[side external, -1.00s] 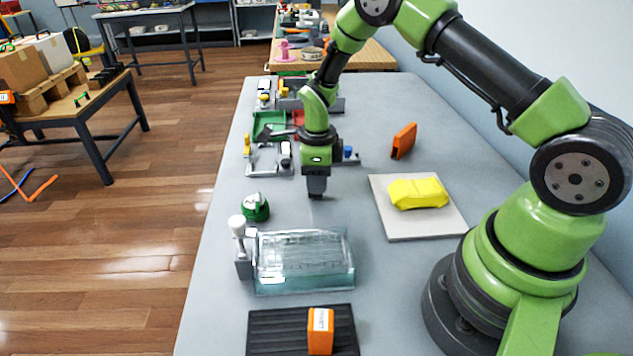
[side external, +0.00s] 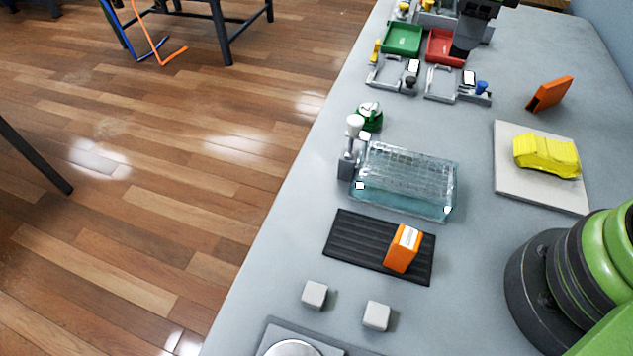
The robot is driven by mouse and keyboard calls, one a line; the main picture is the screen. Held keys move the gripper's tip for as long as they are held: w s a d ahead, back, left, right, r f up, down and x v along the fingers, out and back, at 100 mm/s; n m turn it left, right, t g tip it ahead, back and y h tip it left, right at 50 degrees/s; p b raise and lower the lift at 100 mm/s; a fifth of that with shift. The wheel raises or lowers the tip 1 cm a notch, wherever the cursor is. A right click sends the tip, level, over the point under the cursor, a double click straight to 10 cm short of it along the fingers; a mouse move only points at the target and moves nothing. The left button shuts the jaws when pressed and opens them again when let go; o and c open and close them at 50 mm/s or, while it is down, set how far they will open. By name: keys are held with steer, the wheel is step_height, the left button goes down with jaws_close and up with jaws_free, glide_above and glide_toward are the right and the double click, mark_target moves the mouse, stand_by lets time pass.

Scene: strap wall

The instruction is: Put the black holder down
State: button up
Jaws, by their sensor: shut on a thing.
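My gripper (side external: 478,20) shows only in part, as a dark block at the top edge of the side external view. It is shut on a dark piece that looks like the black holder (side external: 466,42). This piece reaches down over the right part of the red tray (side external: 441,47). I cannot tell whether it touches the tray or hangs above it. My fingertips are not clearly visible, and the rest of my arm above is out of frame.
A green tray (side external: 402,39) stands left of the red one. Small grey stands (side external: 440,84) are in front. A clear box (side external: 405,180), black ribbed mat (side external: 362,240) with an orange block (side external: 403,248), and yellow car (side external: 547,156) on a pale board (side external: 515,180) are nearer.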

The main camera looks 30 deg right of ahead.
steer(key=s+a+n, duration=0.4)
steer(key=a+n, duration=0.2)
steer(key=a, duration=0.4)
steer(key=s+a+n, duration=0.3)
steer(key=a+n, duration=0.4)
steer(key=a, duration=0.4)
steer(key=s+a+n, duration=0.4)
steer(key=a+n, duration=0.2)
steer(key=a, duration=0.4)
steer(key=shift+n, duration=0.3)
step_height(320, 180, down, 10)
steer(key=shift+f, duration=2.5)
steer(key=shift+f, duration=0.15)
steer(key=o, duration=1)
